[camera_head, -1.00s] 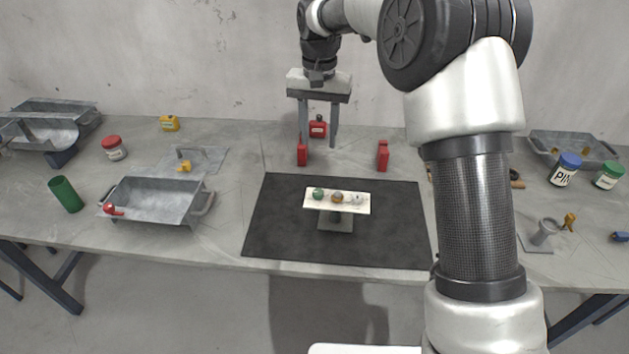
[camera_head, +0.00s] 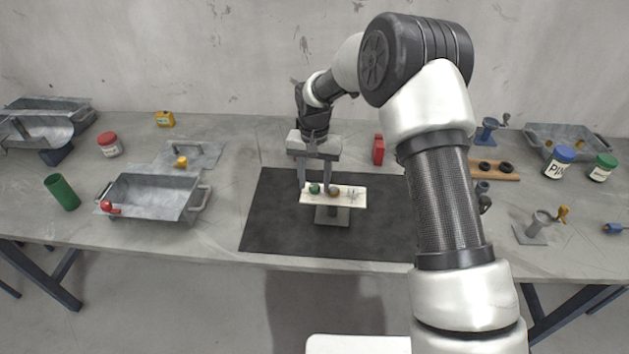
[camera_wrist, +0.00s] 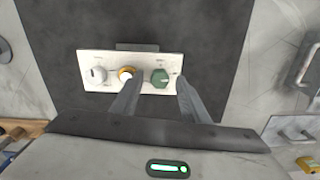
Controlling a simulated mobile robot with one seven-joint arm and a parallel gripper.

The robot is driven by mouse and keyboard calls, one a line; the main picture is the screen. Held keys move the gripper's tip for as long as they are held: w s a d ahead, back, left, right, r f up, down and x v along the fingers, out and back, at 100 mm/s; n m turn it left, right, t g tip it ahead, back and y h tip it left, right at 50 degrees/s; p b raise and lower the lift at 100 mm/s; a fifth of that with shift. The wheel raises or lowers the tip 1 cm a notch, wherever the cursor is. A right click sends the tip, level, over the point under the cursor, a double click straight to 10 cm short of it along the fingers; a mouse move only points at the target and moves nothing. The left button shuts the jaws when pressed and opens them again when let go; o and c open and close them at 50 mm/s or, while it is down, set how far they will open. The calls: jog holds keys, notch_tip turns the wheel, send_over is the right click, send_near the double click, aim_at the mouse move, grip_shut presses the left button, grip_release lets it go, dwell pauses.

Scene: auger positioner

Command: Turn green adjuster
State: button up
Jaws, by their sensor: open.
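A white panel (camera_head: 345,201) on a small stand carries a row of three adjusters. The green adjuster (camera_head: 315,188) is at its left end in the head view. In the wrist view the green adjuster (camera_wrist: 160,77) is a hexagonal knob at the panel's right end. My gripper (camera_head: 314,184) is open above the panel. In the wrist view its fingertips (camera_wrist: 159,80) appear on either side of the green knob; I cannot tell whether they touch it.
The stand is on a black mat (camera_head: 270,225) with bare space around it. A grey metal bin (camera_head: 145,208) and a green cylinder (camera_head: 62,192) are to the left. A red block (camera_head: 378,149) stands behind the mat.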

jog(key=shift+f, duration=0.25)
grip_shut()
